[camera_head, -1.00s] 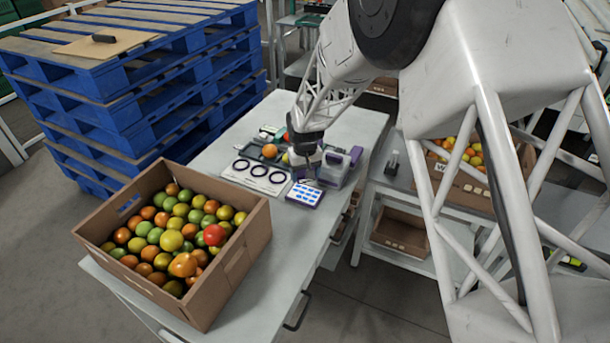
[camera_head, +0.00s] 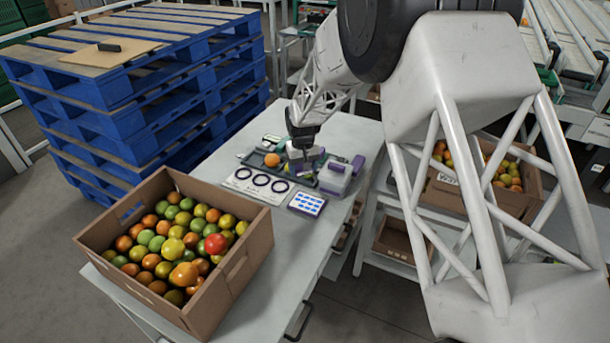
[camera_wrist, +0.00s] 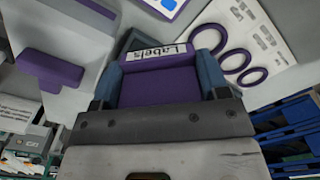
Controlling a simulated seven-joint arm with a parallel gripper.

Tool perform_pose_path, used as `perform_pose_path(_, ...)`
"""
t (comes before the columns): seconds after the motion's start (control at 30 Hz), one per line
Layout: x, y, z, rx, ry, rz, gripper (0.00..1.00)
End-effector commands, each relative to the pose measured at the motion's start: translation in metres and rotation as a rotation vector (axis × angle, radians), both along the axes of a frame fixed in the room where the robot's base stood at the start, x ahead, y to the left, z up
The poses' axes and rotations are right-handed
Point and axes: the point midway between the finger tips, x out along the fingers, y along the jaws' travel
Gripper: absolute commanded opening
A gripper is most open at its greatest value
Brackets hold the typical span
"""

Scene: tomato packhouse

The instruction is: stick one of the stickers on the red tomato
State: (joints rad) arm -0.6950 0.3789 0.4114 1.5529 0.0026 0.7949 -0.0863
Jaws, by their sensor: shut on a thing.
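A bright red tomato (camera_head: 215,244) lies on top of the mixed tomatoes in the cardboard crate. A small purple-edged pad of blue stickers (camera_head: 307,204) lies on the table; part of it shows at the top of the wrist view (camera_wrist: 165,5). My gripper (camera_head: 303,160) is over the table, behind the pad. It is shut on a purple block marked "Labels" (camera_wrist: 158,87), between its blue fingers in the wrist view (camera_wrist: 160,80). The block is partly hidden in the head view, and I cannot tell its exact height above the table.
A white mat with three dark rings (camera_head: 261,184) lies left of the pad. A dark tray (camera_head: 252,160) with an orange tomato (camera_head: 272,160) is behind it. A grey-and-purple device (camera_head: 337,178) stands close right of my gripper. The crate (camera_head: 236,280) fills the table's near end.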

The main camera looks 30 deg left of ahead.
Motion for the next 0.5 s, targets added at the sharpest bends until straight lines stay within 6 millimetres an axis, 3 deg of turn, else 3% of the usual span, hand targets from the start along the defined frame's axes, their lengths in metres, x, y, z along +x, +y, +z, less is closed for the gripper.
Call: perform_pose_path(0.5,0.067,0.051,0.012,-0.001,-0.001,0.002,0.51)
